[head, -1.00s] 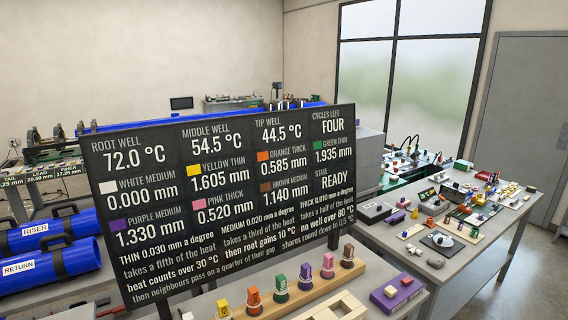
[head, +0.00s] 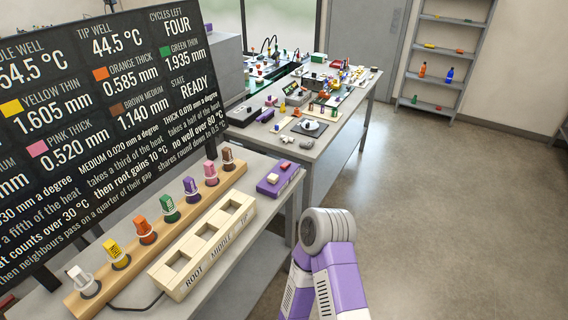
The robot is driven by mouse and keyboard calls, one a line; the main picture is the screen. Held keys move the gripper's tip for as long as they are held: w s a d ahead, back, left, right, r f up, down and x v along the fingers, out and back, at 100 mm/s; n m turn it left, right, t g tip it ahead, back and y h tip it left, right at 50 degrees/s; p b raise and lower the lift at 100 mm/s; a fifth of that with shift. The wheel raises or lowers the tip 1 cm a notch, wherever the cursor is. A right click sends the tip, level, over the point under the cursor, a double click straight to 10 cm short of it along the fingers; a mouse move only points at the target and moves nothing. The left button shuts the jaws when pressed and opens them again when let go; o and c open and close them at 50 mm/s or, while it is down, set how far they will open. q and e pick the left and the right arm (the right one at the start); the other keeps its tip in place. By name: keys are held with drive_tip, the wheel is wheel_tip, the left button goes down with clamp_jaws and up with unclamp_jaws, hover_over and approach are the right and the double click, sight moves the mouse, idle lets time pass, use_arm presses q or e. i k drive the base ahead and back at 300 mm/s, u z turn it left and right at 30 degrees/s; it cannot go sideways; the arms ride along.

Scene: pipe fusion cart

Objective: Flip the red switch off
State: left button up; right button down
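A purple box (head: 267,187) sits at the right end of the near table, beside the wooden peg rail. It has a small pale piece (head: 272,178) and a small darker, reddish piece (head: 285,166) on top. At this size I cannot tell whether either is the red switch, or which way a switch is set. Neither gripper shows. Only a purple and grey link of my own arm is in view at bottom centre, in front of the table's right edge.
A wooden rail (head: 150,251) holds several coloured plugs. A pale block (head: 203,244) has three square wells marked ROOT, MIDDLE and TIP. A large black display (head: 100,100) stands behind. A cluttered table (head: 315,152) is farther back. The floor (head: 440,220) at right is clear.

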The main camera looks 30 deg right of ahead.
sight(286, 164)
drive_tip(key=z, duration=2.15)
drive_tip(key=i, duration=1.95)
drive_tip(key=u, duration=2.7)
